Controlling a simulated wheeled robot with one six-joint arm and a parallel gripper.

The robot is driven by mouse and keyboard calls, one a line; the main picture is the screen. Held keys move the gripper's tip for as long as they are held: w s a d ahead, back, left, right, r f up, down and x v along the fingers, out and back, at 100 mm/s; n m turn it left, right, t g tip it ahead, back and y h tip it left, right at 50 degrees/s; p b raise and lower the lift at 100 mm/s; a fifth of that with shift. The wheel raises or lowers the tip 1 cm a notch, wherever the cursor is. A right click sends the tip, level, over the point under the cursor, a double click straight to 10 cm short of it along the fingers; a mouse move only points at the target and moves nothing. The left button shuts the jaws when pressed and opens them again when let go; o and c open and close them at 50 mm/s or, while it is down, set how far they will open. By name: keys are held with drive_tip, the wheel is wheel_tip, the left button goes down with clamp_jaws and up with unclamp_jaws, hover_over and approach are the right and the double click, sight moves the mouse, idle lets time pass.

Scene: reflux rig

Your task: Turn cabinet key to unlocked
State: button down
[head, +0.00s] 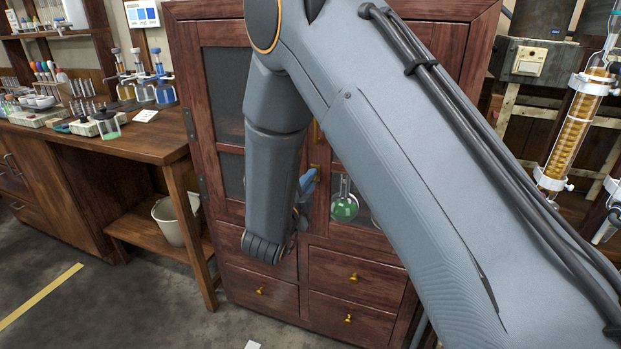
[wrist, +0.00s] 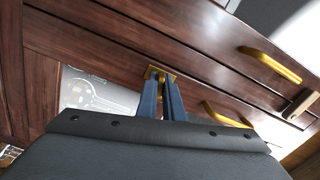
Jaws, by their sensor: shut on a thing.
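The dark reddish wooden cabinet (head: 182,62) stands in front of me, with glass-panelled doors; its wood also fills much of the wrist view (wrist: 110,45). A small brass lock plate (wrist: 160,73) is on the cabinet front in the wrist view. My gripper (wrist: 161,86) has its two blue fingers at this plate, shut on the cabinet key. The key is mostly hidden between the fingers, and I cannot tell its angle. In the head view my arm covers the lock, and only part of the blue gripper (head: 307,184) shows at the doors.
Brass handles (wrist: 270,65) are close to the gripper. A green-filled flask (head: 344,206) is behind the door glass. Drawers (head: 260,290) are below. A wooden bench (head: 130,145) with glassware and a bucket (head: 172,222) are at left. A glass column (head: 577,125) stands at right.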

drive_tip(key=n+p, duration=0.3)
drive_tip(key=n, duration=0.4)
drive_tip(key=n+p, duration=0.1)
drive_tip(key=n, duration=0.3)
drive_tip(key=shift+n+p, duration=0.35)
drive_tip(key=shift+n, duration=0.05)
drive_tip(key=shift+n+p, duration=0.55)
drive_tip(key=shift+n, duration=0.85)
drive_tip(key=c, duration=1.9)
unclamp_jaws()
